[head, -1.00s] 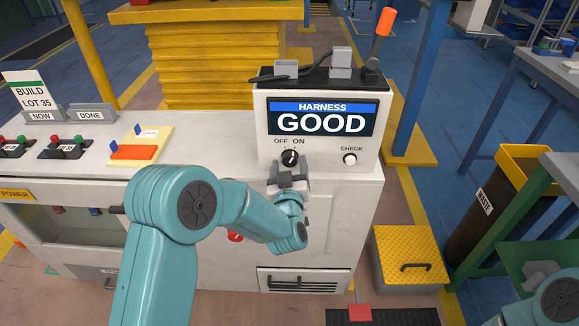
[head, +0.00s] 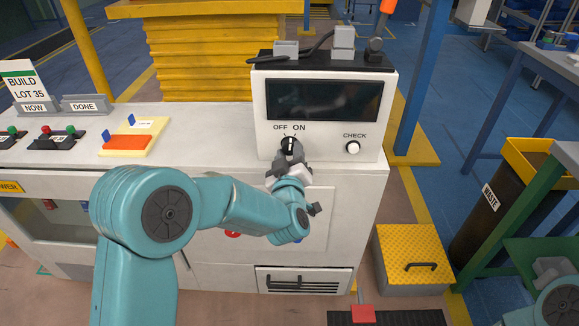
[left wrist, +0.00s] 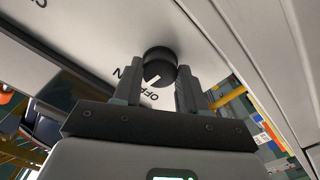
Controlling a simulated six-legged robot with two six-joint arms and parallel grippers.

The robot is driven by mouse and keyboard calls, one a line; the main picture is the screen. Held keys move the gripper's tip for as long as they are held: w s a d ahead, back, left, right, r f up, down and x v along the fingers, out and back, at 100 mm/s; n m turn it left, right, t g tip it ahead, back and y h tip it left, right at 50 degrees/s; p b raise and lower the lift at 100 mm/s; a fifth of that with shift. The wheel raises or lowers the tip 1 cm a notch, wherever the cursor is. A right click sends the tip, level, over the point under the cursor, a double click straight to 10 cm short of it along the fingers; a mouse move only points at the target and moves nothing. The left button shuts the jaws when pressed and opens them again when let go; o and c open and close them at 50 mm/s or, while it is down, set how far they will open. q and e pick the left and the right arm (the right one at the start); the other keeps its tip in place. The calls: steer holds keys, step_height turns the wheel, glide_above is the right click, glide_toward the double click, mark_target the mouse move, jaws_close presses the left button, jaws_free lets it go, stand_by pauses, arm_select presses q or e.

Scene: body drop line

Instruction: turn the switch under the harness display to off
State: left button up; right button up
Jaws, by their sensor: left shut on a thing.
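The harness display (head: 323,100) on the white tester box is dark and blank. Below it, the black rotary switch (head: 289,143) sits under the OFF and ON labels, its white mark pointing roughly upward in the head view. My left gripper (head: 288,155) is shut on this switch, partly hiding it from the front. In the left wrist view, the two fingers of the gripper (left wrist: 159,70) stand on either side of the black knob (left wrist: 160,57), whose white mark points toward the lettering. At the lower right, part of my right arm shows; its jaws are not clear.
A white CHECK button (head: 353,148) is right of the switch. An orange and cream block (head: 128,142) and small units with coloured buttons (head: 59,137) are on the bench to the left. A yellow step (head: 410,250) stands on the floor at right.

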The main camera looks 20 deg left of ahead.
arm_select(q)
steer(key=n+b, duration=0.4)
steer(key=b, duration=0.2)
steer(key=shift+f+n+b, duration=0.15)
steer(key=shift+n+b, duration=0.15)
steer(key=shift+n, duration=0.1)
steer(key=shift+r+n+b, duration=0.2)
steer(key=shift+n+b, duration=0.6)
steer(key=shift+b, duration=0.05)
steer(key=o, duration=1.1)
steer(key=shift+c, duration=0.2)
steer(key=v, duration=1.6)
steer(key=shift+s+p, duration=0.15)
steer(key=shift+p, duration=0.25)
